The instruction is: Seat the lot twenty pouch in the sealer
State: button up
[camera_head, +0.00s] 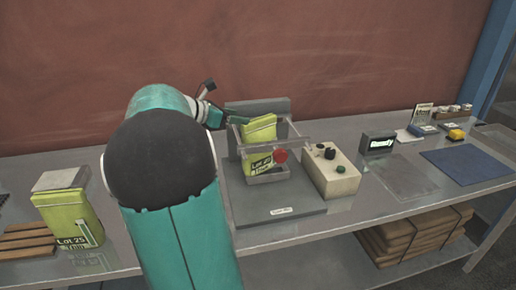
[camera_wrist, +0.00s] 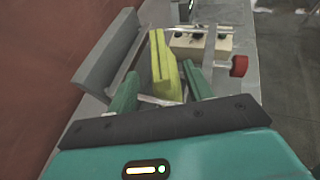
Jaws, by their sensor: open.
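A yellow-green pouch (camera_head: 258,145) stands in the metal frame of the sealer (camera_head: 279,212), with its top above the frame's upper bar. In the wrist view the pouch (camera_wrist: 165,72) rises between the two green fingers of my gripper (camera_wrist: 160,72). The fingers are apart, with a gap visible at least on the left. In the head view my gripper (camera_head: 236,119) reaches in from the left at the pouch's top. The pouch's bottom is hidden.
Another yellow-green pouch (camera_head: 71,218), labelled "Lot 25", stands at left by wooden slats (camera_head: 26,240). A control box (camera_head: 331,171), a small display (camera_head: 379,143) and a blue mat (camera_head: 466,164) lie to the right. The sealer's back plate (camera_wrist: 108,52) stands close left of my fingers.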

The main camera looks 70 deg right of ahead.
aim_at(257, 120)
jog(key=x, duration=0.8)
jog(key=shift+d+f, duration=0.3)
grip_shut()
